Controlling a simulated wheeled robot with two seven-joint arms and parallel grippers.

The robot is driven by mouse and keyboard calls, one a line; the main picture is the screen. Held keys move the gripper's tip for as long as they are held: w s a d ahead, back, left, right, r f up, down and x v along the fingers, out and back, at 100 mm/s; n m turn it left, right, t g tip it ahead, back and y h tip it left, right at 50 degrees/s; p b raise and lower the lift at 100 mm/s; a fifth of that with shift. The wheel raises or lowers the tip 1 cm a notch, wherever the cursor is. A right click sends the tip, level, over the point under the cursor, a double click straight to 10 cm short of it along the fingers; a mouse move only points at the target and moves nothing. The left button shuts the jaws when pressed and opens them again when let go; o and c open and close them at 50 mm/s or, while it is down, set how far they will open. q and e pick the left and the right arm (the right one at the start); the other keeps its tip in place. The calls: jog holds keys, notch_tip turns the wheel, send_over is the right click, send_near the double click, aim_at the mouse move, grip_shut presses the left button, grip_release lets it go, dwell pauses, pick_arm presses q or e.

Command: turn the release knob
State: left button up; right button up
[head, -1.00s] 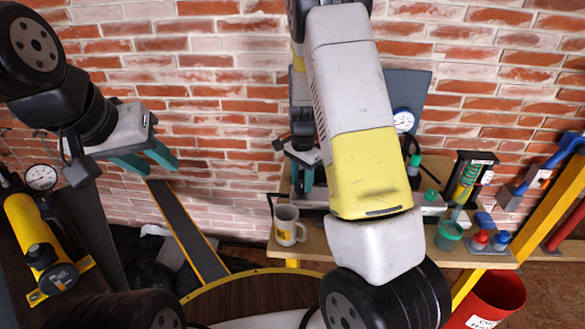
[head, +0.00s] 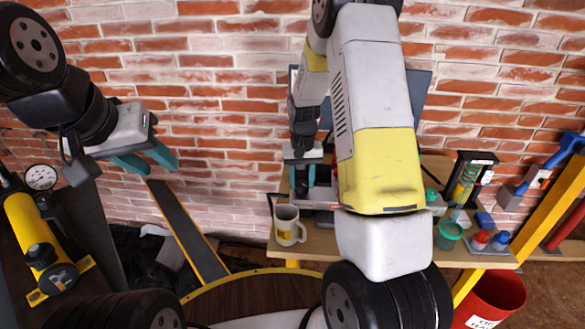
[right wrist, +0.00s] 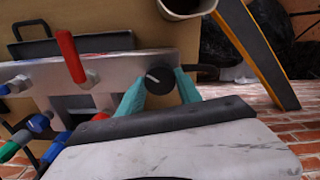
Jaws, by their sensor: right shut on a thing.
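The release knob (right wrist: 160,80) is a dark round knob with a white line on its face, on a grey metal panel (right wrist: 35,75) in the right wrist view. My right gripper (right wrist: 159,92) has its two teal fingers on either side of the knob, shut on it. In the head view my right gripper (head: 303,182) is at the bench, partly behind my arm, and the knob cannot be made out there. My left gripper (head: 148,161) is open and empty in front of the brick wall, away from the bench.
A mug (head: 289,226) stands on the wooden bench (head: 345,249), close to my right gripper. A red lever (right wrist: 72,57) rises from the panel beside the knob. A green cup (head: 448,236) and red and blue bottles stand at the bench's right. A red bin (head: 497,295) is below.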

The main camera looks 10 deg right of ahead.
aim_at(302, 184)
jog(key=n, duration=0.7)
dwell(0.6)
jog(key=o, duration=1.4)
jog(key=shift+c, duration=0.2)
jog(key=shift+r, duration=3.95)
jog(key=shift+r, duration=0.1)
